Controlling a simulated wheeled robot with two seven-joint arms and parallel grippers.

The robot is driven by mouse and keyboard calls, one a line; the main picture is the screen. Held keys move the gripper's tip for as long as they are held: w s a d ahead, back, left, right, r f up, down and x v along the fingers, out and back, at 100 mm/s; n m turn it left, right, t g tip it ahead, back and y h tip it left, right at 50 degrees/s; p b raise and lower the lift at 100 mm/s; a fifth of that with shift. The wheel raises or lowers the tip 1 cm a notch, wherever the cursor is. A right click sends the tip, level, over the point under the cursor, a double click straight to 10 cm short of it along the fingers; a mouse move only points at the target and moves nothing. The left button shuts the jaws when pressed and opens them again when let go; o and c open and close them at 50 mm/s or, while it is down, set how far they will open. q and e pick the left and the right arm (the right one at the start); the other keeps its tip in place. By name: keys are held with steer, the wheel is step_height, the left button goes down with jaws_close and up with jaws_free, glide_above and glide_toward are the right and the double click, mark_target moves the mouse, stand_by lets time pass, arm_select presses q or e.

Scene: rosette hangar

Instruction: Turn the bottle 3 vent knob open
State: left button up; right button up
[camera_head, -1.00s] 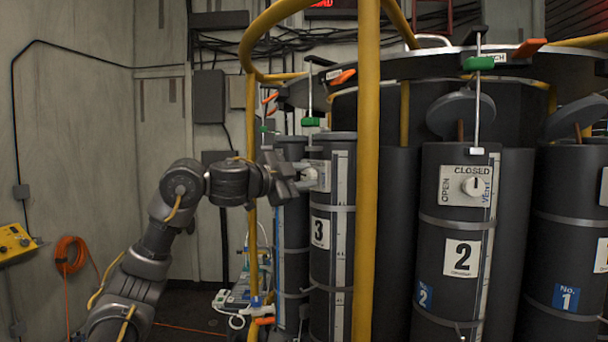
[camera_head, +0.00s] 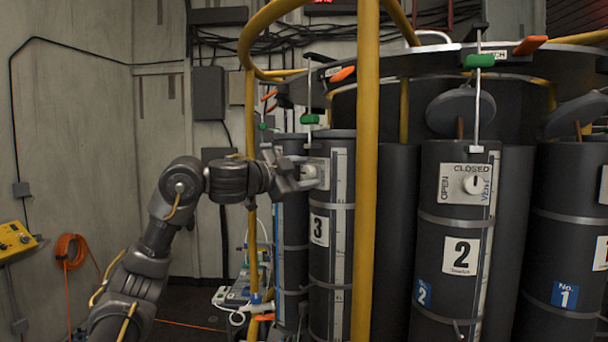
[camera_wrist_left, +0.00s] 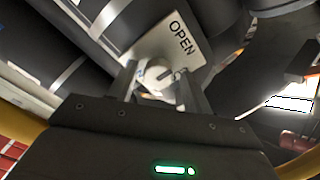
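Bottle 3 (camera_head: 320,262) is a dark cylinder marked 3, partly behind a yellow post. Its pale vent plate (camera_wrist_left: 168,42) shows the word OPEN in the left wrist view. The round white vent knob (camera_wrist_left: 157,76) lies between my left gripper's fingers; it also shows beside the fingers in the head view (camera_head: 309,172). My left gripper (camera_wrist_left: 158,84) is at the front of the knob, its fingers apart on either side, with what look like narrow gaps. Contact is hard to judge. My right gripper is not in view.
A yellow post (camera_head: 366,230) stands just right of bottle 3. Bottle 2 (camera_head: 445,290) and bottle 1 (camera_head: 560,240) stand further right. A green-handled rod (camera_head: 309,119) hangs above bottle 3. The left wall side is open around my arm.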

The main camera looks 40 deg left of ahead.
arm_select(q)
steer(key=shift+f, duration=0.1)
steer(key=shift+s+f+b, duration=0.1)
steer(key=shift+s+b, duration=0.25)
steer(key=shift+s, duration=0.2)
steer(key=s+a+b, duration=0.1)
steer(key=s+b, duration=0.2)
steer(key=s, duration=0.6)
steer(key=shift+s+a, duration=0.2)
steer(key=shift+s, duration=0.1)
